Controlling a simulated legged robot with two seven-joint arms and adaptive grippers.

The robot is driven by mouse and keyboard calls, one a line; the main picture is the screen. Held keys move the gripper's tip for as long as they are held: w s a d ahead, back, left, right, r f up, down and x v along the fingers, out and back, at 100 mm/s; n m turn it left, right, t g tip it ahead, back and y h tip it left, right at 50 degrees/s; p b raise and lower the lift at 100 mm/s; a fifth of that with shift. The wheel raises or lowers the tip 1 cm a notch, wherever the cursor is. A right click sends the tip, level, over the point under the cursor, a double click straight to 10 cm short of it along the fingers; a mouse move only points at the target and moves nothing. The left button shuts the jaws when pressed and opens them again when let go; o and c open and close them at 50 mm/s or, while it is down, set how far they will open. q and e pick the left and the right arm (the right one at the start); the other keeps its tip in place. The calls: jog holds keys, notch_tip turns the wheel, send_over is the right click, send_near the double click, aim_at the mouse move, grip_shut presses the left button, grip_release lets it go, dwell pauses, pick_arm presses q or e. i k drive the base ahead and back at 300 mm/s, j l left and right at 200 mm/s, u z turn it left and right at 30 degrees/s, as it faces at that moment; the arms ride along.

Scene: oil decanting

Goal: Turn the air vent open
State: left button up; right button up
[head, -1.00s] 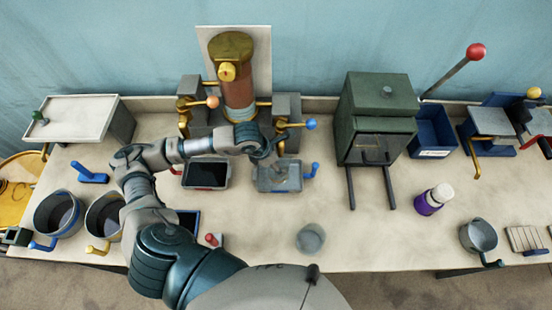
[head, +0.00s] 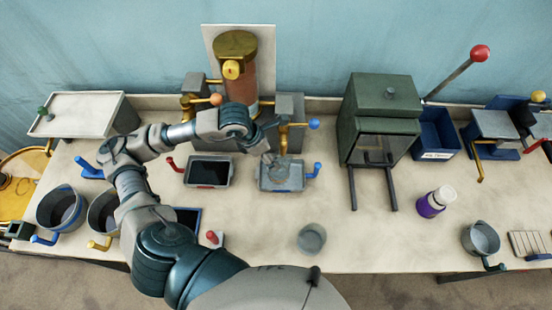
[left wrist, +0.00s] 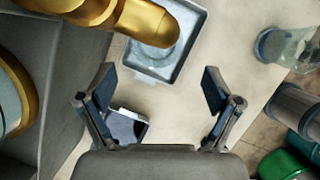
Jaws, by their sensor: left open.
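A copper column (head: 239,88) with a brass cap (head: 236,45) stands against a pale board at the back. A round yellow knob (head: 231,70) sits on the column's upper front; I cannot tell for sure that it is the air vent. Below are brass taps, one with an orange-ended handle (head: 215,99), one with a blue-ended handle (head: 313,124). My left gripper (head: 257,137) is in front of the column's foot, below the knob and left of the blue-ended handle. In the left wrist view its two fingers (left wrist: 160,95) are spread and empty. My arm hides part of the column's base.
A dark tray (head: 207,186) and a grey tray (head: 265,184) lie in front of the taps. A brass spout (left wrist: 145,18) is close ahead in the left wrist view. A green box (head: 372,128) stands right of the column. The front middle is mostly clear around a glass (head: 311,250).

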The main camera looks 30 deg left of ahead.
aim_at(231, 69)
jog(key=k, duration=2)
